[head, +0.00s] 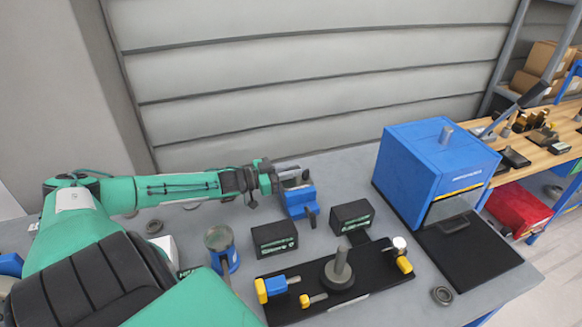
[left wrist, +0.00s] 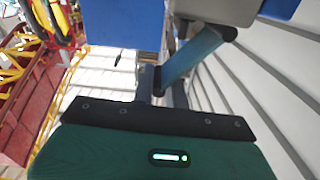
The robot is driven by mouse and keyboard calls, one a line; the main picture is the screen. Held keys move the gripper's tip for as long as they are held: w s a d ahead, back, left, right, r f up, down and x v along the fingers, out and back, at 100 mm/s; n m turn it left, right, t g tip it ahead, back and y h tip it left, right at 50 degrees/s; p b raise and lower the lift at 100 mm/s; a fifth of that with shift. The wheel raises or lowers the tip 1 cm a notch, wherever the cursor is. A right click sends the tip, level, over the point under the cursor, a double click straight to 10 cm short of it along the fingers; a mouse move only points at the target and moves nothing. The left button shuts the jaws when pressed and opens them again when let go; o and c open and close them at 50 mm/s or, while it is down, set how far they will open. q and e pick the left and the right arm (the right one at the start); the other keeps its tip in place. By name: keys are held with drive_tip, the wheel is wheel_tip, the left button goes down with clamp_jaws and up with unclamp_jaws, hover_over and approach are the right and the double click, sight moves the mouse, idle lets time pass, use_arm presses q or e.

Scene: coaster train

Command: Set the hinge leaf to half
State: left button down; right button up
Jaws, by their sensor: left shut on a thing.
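A small blue fixture (head: 299,201) stands on the grey bench near the middle of the head view. My left gripper (head: 285,177) reaches in from the left and is shut on a part at the fixture's top. That part looks like the hinge leaf, but the fingers and dark wrist hide most of it, so its angle cannot be read. In the left wrist view, a slanted blue bar (left wrist: 193,56) lies beyond the green gripper housing; I cannot tell whether it is the leaf. My right gripper is not in view.
Two black boxes (head: 274,239) (head: 351,216) stand in front of the fixture. A black board (head: 357,290) with a grey post and clamps lies nearer. A blue machine (head: 432,170) stands at right, with a black mat (head: 490,262) before it. A blue cup-like holder (head: 222,250) stands at left.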

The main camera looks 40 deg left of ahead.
use_arm(q)
drive_tip(key=shift+f, duration=0.2)
drive_tip(key=c, duration=1.4)
unclamp_jaws()
drive_tip(key=shift+r, duration=0.1)
drive_tip(key=p+v, duration=0.3)
drive_tip(key=v, duration=1.1)
drive_tip(key=shift+w, duration=0.1)
